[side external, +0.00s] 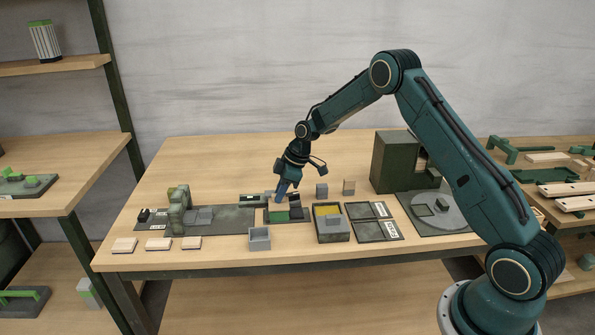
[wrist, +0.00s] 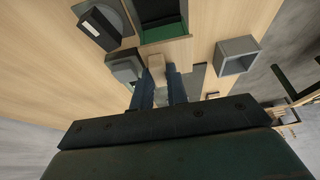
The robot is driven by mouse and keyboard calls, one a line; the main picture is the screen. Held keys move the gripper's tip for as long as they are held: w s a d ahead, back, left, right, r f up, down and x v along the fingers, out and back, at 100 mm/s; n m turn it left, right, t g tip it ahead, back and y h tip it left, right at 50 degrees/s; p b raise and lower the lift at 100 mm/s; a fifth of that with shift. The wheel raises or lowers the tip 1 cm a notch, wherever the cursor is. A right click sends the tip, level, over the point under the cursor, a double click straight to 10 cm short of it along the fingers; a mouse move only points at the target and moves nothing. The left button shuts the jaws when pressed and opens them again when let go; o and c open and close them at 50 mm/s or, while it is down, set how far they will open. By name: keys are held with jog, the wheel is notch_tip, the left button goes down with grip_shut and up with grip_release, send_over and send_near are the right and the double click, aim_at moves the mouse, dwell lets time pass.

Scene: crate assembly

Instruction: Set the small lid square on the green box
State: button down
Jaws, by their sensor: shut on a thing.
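The green box (side external: 279,216), dark-walled with a bright green inside, stands mid-table under my gripper. Its open green inside also shows at the top of the wrist view (wrist: 165,33). My gripper (side external: 281,196) points down and tilts slightly, close above the box's back left side in the side view. In the wrist view my gripper (wrist: 159,80) is shut on a small tan piece (wrist: 156,66), just below the box in the picture.
An open grey box (side external: 259,238) stands at the table's front edge; it also shows in the wrist view (wrist: 237,58). A yellow-filled box (side external: 328,209) is to the right. A green fixture (side external: 180,208) is left, a tall green block (side external: 398,160) right. The back left table is clear.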

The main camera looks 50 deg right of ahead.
jog(key=shift+f, duration=0.1)
dwell(0.3)
jog(key=c, duration=1.3)
grip_release()
jog(key=shift+r, duration=3.5)
jog(key=shift+r, duration=0.1)
